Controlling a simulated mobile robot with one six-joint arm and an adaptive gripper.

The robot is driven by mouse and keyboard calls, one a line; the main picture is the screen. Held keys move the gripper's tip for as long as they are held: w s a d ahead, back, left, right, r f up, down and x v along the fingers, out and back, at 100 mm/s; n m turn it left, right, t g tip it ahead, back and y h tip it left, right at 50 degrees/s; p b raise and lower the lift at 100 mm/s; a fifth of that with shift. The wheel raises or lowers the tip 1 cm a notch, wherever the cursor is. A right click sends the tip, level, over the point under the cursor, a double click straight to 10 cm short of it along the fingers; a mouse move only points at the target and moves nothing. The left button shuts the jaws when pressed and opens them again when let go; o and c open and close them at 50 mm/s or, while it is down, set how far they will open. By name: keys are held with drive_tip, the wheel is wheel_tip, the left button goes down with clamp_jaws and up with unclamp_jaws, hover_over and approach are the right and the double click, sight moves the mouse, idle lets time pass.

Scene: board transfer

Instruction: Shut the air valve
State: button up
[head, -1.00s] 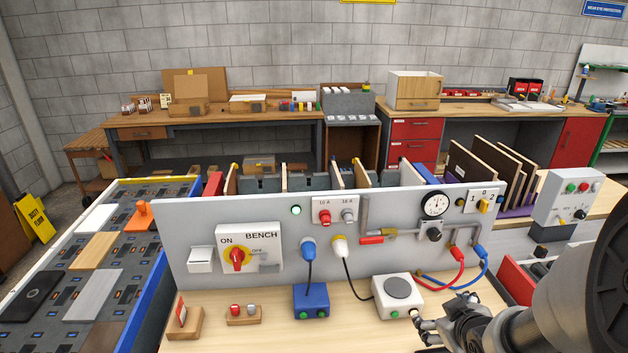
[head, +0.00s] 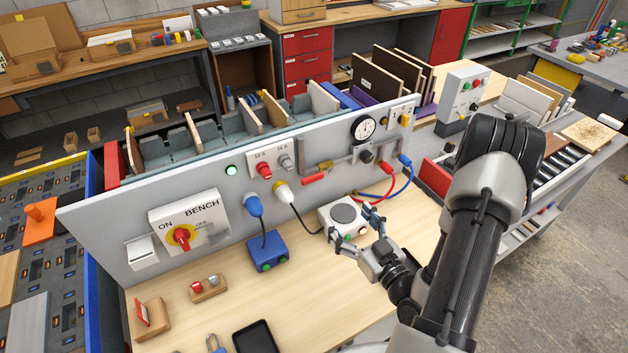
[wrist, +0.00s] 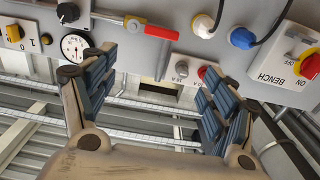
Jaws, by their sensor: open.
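The air valve (head: 326,167) is a small brass body on the grey pipe of the upright panel. Its red lever (head: 314,178) lies roughly level, along the horizontal pipe run. In the upside-down wrist view the red lever (wrist: 161,32) shows above and beyond my fingertips, with the brass valve body (wrist: 134,25) at its left end. My gripper (head: 357,229) is open and empty, in front of the panel, near the white box with a round top (head: 343,218). In the wrist view my gripper (wrist: 155,78) has its fingers wide apart, not touching the lever.
The panel also carries a gauge (head: 363,129), a black knob (head: 366,156), red and blue hoses (head: 398,182), blue and white plugs and a red-yellow BENCH switch (head: 182,237). A blue box (head: 267,252) and small wooden holders stand on the bench.

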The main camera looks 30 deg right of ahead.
sight(314, 178)
drive_tip(key=w, duration=1.5)
drive_tip(key=shift+w+a, duration=0.35)
drive_tip(key=shift+c, duration=0.5)
drive_tip(key=c, duration=1.4)
